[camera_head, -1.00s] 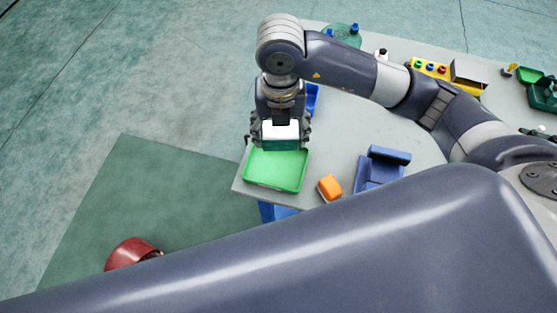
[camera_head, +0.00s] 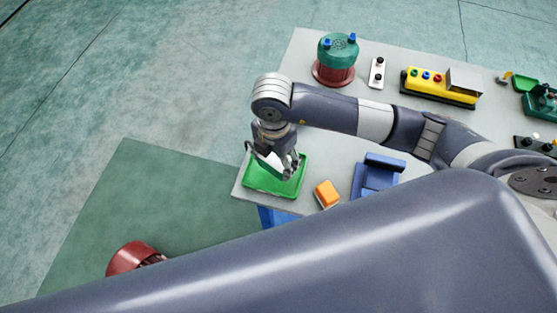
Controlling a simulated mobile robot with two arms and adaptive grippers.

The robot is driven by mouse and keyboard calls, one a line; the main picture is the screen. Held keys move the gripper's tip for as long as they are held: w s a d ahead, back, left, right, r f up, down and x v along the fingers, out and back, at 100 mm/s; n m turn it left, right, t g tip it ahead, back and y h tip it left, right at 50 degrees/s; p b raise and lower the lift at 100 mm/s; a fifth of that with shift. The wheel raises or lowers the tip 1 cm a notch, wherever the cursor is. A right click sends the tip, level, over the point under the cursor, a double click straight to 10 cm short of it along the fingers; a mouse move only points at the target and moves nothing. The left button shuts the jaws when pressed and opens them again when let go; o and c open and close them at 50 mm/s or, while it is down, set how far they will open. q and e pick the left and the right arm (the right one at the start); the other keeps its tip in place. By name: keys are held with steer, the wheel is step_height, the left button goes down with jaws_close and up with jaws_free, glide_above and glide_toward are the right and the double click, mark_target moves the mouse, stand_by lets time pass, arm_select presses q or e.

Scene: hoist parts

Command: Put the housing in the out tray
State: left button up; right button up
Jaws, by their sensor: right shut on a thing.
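The green out tray (camera_head: 262,190) lies at the near left corner of the grey table. My right gripper (camera_head: 281,166) points down over the tray and is shut on the housing (camera_head: 271,161), whose white face shows between the fingers. The housing is tilted and at or just above the tray; I cannot tell whether it touches the floor of the tray. The fingers hide part of it. My left gripper is not in view.
An orange block (camera_head: 326,192) and a blue holder (camera_head: 375,176) are right of the tray. A teal and red drum (camera_head: 337,62), a white plate (camera_head: 377,72) and a yellow control box (camera_head: 437,86) stand farther back. A red object (camera_head: 130,257) is on the floor.

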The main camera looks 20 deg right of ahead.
mark_target(276, 166)
step_height(276, 166, down, 2)
steer(key=shift+f, duration=0.55)
steer(key=o, duration=1.4)
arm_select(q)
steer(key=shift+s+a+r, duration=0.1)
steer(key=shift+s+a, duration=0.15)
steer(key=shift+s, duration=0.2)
